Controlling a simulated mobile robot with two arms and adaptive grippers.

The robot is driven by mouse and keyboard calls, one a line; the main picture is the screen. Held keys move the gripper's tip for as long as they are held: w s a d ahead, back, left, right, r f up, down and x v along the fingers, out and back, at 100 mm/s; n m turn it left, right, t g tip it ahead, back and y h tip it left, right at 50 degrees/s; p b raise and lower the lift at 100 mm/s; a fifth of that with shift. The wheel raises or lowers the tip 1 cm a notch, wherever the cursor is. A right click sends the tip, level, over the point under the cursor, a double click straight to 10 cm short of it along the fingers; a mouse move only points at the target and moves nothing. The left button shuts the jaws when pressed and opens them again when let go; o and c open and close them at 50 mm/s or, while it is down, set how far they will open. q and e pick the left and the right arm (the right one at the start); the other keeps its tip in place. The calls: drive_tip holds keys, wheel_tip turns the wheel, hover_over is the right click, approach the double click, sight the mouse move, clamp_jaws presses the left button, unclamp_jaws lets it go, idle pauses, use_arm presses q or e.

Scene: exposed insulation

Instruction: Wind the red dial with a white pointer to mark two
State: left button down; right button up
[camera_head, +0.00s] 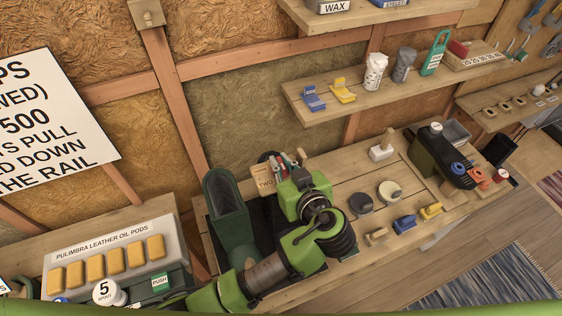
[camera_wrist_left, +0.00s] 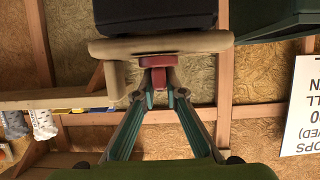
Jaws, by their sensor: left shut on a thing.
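My left gripper (camera_head: 283,161) reaches in over the bench at the middle of the head view, its green wrist covering much of the spot. In the left wrist view its two teal-and-grey fingers (camera_wrist_left: 159,92) converge on the red dial (camera_wrist_left: 159,62), shut on it. The dial sits against a tan wooden piece (camera_wrist_left: 200,43). The white pointer cannot be made out. A tan plate (camera_head: 263,177) marked "TWO" shows beside the gripper in the head view. My right gripper is not in view.
A dark green machine housing (camera_head: 227,205) stands just left of the gripper. Round lids (camera_head: 389,192) and small blue and yellow holders (camera_head: 430,211) lie to the right. A shelf (camera_head: 335,107) hangs above. A rack of oil pods (camera_head: 110,250) stands at lower left.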

use_arm(q)
drive_tip(key=shift+f, duration=0.1)
drive_tip(key=shift+a+m+t+h, duration=0.15)
drive_tip(key=shift+m+t+h, duration=0.25)
drive_tip(key=shift+m+h, duration=0.75)
drive_tip(key=m+h, duration=0.2)
drive_tip(key=h, duration=0.1)
drive_tip(key=shift+m+p, duration=0.25)
drive_tip(key=shift+p, duration=0.05)
drive_tip(key=m+h+p, duration=0.2)
drive_tip(key=m+h, duration=0.1)
drive_tip(key=m+h+p, duration=0.1)
drive_tip(key=h, duration=0.1)
drive_tip(key=shift+w+r+g+p, duration=0.1)
drive_tip(key=shift+r+g+p, duration=0.2)
drive_tip(key=shift+g+p, duration=0.1)
drive_tip(key=shift+f+m+g+h+p, duration=0.15)
drive_tip(key=shift+m+g+h+p, duration=0.6)
drive_tip(key=shift+m+h, duration=0.65)
drive_tip(key=shift+f, duration=0.15)
drive_tip(key=c, duration=2.1)
unclamp_jaws()
